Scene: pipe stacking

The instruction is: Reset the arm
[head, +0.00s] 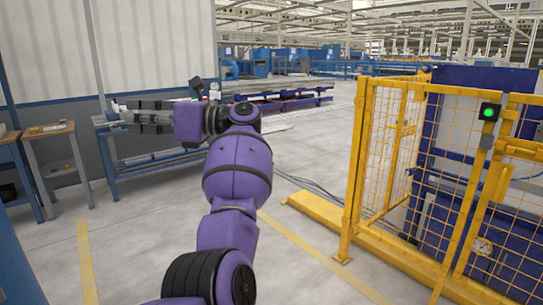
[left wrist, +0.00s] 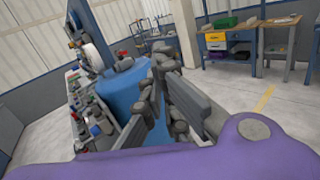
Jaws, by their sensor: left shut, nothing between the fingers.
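My left arm, purple with dark joints, reaches forward through the middle of the head view and bends left at the wrist. My left gripper (head: 130,117) points left there, in front of a low bench by the wall. In the left wrist view the left gripper (left wrist: 163,62) has its grey fingers close together, shut with nothing held. My right gripper is in neither view. No loose pipe in a gripper is visible.
A yellow safety fence (head: 382,160) stands on the right. A blue-framed bench (head: 165,162) and a small wooden-topped table (head: 48,130) stand at the left. A cluttered workbench (left wrist: 95,118) shows in the left wrist view.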

